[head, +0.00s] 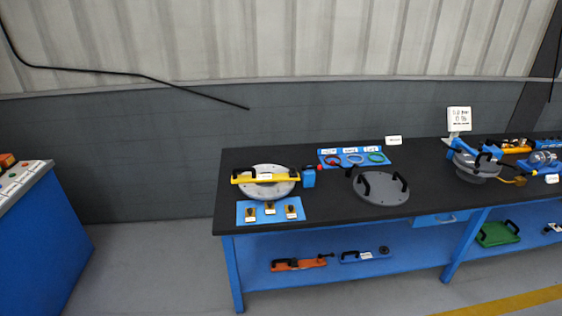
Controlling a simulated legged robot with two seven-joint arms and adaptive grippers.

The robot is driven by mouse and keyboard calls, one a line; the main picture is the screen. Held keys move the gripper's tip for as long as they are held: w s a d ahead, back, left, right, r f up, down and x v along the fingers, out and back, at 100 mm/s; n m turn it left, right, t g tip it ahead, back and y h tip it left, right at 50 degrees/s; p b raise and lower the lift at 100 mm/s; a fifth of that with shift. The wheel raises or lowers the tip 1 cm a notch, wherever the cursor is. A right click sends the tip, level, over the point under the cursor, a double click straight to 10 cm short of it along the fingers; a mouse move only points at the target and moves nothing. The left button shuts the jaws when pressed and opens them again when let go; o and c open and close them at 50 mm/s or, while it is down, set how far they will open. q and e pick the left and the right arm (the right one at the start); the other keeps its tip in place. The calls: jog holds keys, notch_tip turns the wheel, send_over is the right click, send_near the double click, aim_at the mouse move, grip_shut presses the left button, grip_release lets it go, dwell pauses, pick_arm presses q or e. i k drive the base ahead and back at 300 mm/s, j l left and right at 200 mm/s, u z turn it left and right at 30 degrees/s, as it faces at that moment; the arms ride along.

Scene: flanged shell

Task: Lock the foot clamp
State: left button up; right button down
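Neither of my grippers is in view. No part is plainly marked as the foot clamp at this size. A grey flanged shell (477,167) stands toward the right of the black-topped workbench (330,205). A blue fixture (459,145) with black handles is around or against its upper part. I cannot tell whether any clamp there is open or locked. A brass-coloured fitting (519,181) sticks out at its lower right. A light round flange (266,190) lies at the left of the bench with a yellow bar (262,177) across it.
A dark round cover (381,187) with handles lies mid-bench. A blue mat (354,158) holds coloured rings; another blue tray (270,212) holds small brass parts. A white sign (459,116) stands behind the shell. Tools lie on the lower shelf (400,262). Floor is free before the bench.

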aim_at(320, 167)
jog(key=i+l+u, duration=0.3)
jog(key=u, duration=0.2)
jog(key=i+l+u, duration=0.3)
jog(key=l+u, duration=0.15)
jog(key=i+l, duration=0.15)
jog(key=l, duration=0.2)
jog(key=i+l+u, duration=0.1)
jog(key=l, duration=0.2)
jog(key=i+l, duration=0.15)
jog(key=l, duration=0.2)
jog(key=i+l, duration=0.15)
jog(key=l, duration=0.2)
jog(key=i+l+u, duration=0.1)
jog(key=l, duration=0.25)
